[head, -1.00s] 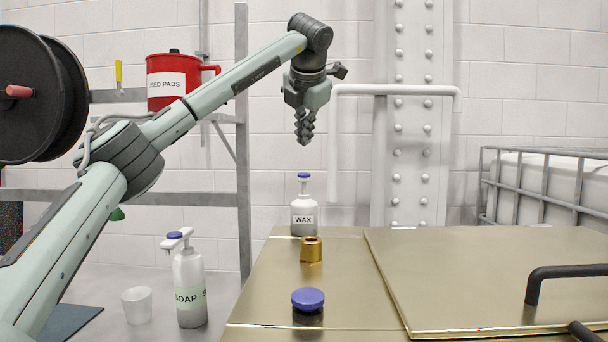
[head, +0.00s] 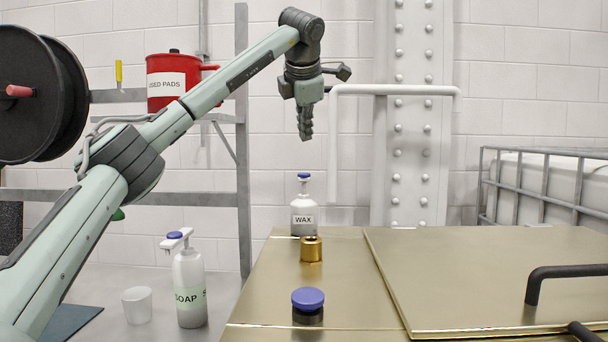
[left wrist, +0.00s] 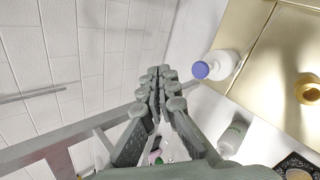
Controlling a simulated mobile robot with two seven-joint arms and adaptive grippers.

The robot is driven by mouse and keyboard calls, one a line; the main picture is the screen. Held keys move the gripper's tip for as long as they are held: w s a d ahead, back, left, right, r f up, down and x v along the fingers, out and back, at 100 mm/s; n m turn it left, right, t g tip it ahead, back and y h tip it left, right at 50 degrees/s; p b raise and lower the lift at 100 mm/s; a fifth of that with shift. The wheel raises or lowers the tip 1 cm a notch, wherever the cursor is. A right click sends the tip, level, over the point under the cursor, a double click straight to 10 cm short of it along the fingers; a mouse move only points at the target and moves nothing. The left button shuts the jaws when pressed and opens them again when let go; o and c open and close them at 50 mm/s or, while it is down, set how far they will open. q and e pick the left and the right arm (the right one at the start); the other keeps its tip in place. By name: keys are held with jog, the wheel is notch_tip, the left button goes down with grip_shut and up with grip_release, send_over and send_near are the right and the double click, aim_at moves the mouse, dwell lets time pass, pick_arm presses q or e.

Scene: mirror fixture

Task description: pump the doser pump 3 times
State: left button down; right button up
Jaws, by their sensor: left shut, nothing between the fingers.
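Two white pump bottles show in the head view. The WAX bottle (head: 304,216) has a blue-topped pump and stands upright at the back left of the brass-coloured table. The SOAP bottle (head: 189,285) has a blue-topped pump with its spout to the left, and stands lower, left of the table. My left gripper (head: 306,137) is shut and empty, pointing down in the air above the WAX bottle and apart from it. In the left wrist view the shut fingers (left wrist: 160,80) are left of a blue-topped white bottle (left wrist: 222,65). My right gripper is not in view.
A brass fitting (head: 311,250) and a blue-topped knob (head: 308,305) stand on the brass-coloured table (head: 265,308). A raised panel with a black handle (head: 565,272) is at right. A white pipe (head: 395,90) is right of my gripper. A white cup (head: 137,305) is beside the SOAP bottle.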

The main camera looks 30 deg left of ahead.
aim_at(302, 174)
pick_arm(q)
jog(key=shift+s+a+r+m+t+h, duration=0.1)
jog(key=shift+r+m+t+h, duration=0.3)
jog(key=shift+m, duration=2.55)
jog(key=shift+a+r+m+t+h, duration=0.1)
jog(key=shift+r+m+h, duration=0.5)
jog(key=shift+m, duration=2.4)
jog(key=shift+s+a+r+m+t+h, duration=0.15)
jog(key=shift+r+m+h, duration=0.3)
jog(key=shift+m, duration=2.5)
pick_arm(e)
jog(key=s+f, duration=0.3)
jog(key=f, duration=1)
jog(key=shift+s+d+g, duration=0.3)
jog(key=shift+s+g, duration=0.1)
pick_arm(q)
jog(key=shift+w+d, duration=0.1)
